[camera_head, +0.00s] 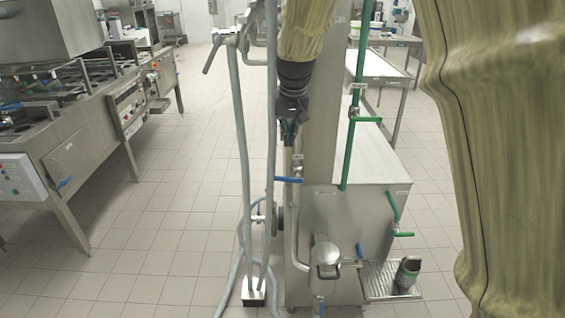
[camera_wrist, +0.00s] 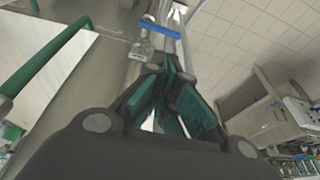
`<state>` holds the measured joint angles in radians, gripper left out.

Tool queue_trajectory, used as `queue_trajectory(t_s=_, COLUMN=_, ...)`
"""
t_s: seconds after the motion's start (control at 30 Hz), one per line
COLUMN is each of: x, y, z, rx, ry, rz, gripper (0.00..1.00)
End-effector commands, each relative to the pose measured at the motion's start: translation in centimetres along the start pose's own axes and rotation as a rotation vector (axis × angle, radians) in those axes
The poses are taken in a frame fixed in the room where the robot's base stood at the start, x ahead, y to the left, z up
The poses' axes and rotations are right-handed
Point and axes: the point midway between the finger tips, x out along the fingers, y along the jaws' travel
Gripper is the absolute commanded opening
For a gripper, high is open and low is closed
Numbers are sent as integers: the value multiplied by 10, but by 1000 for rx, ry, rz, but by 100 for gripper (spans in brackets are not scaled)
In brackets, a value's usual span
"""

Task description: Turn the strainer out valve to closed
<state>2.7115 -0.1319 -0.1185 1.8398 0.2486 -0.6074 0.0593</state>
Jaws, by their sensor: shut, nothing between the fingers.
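A blue lever handle (camera_head: 288,179) sits across a vertical pipe on the left side of the steel machine, roughly level. It also shows in the wrist view (camera_wrist: 162,30), just beyond my fingertips. A steel canister with a domed lid (camera_head: 325,256), possibly the strainer, stands low at the machine's front. Another blue handle (camera_head: 359,250) is on its right and one (camera_head: 321,305) is below it. The labels are too small to read, so I cannot tell which is the strainer out valve. My gripper (camera_head: 288,138) points down above the upper blue lever, shut and empty, apart from it.
Green-handled valves (camera_head: 367,120) and a green pipe (camera_head: 355,110) run up the machine's right side. A drip tray (camera_head: 391,280) holds a dark cup (camera_head: 407,270). Grey upright poles with hoses (camera_head: 241,150) stand close left of my gripper. The tiled floor farther left is clear.

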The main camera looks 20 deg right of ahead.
Motion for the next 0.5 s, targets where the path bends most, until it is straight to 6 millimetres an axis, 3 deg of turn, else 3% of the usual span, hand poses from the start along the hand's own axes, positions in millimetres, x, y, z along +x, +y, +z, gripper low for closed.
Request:
queue_trajectory(t_s=0.17, x=-5, y=-3, z=-4, rx=1, ry=2, rz=-3, gripper=0)
queue_trajectory(t_s=0.5, x=35, y=-4, z=-3, rx=1, ry=-1, rz=-3, gripper=0)
